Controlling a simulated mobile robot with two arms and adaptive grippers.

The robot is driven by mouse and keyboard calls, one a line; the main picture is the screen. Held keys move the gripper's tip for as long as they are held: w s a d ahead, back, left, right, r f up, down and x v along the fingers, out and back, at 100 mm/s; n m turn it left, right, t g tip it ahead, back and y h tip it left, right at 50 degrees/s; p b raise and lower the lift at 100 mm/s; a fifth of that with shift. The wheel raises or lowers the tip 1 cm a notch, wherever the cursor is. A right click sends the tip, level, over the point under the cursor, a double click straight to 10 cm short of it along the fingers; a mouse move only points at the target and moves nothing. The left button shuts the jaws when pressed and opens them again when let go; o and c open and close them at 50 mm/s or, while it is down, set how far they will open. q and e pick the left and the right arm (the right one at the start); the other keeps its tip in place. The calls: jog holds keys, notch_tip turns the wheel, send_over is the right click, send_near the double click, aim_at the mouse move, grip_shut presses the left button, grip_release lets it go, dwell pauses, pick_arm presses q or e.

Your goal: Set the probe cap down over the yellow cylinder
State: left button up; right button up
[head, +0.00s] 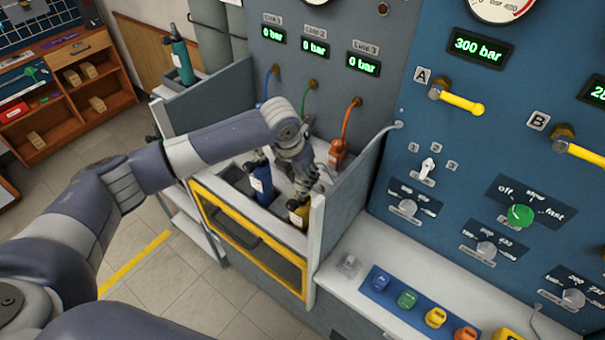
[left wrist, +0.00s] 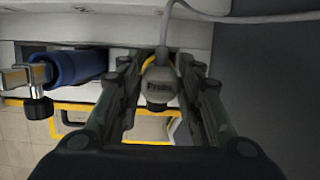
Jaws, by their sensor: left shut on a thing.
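My left gripper (head: 304,186) is shut on the grey probe cap. In the left wrist view the cap (left wrist: 158,84), with "Probe" lettering, sits between my two fingers (left wrist: 158,65), and a grey cable runs from it to the right. In the head view my gripper hides most of the cap. The yellow cylinder (head: 298,214) stands in the front right of the rack, just below my gripper. In the left wrist view only a sliver of yellow shows behind the cap. I cannot tell whether the cap touches the cylinder. My right gripper is not in view.
A blue cylinder (head: 260,180) stands left of the yellow one, close to my gripper; it also shows in the left wrist view (left wrist: 78,67). An orange connector (head: 338,152) hangs behind. The rack's grey side wall (head: 348,205) is close on the right.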

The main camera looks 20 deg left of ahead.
pick_arm(q)
jog(key=shift+f, duration=0.75)
jog(key=o, duration=1.1)
jog(key=shift+o, duration=0.2)
jog(key=shift+r, duration=0.1)
jog(key=v, duration=1.1)
jog(key=shift+r, duration=0.4)
jog(key=shift+s, duration=0.15)
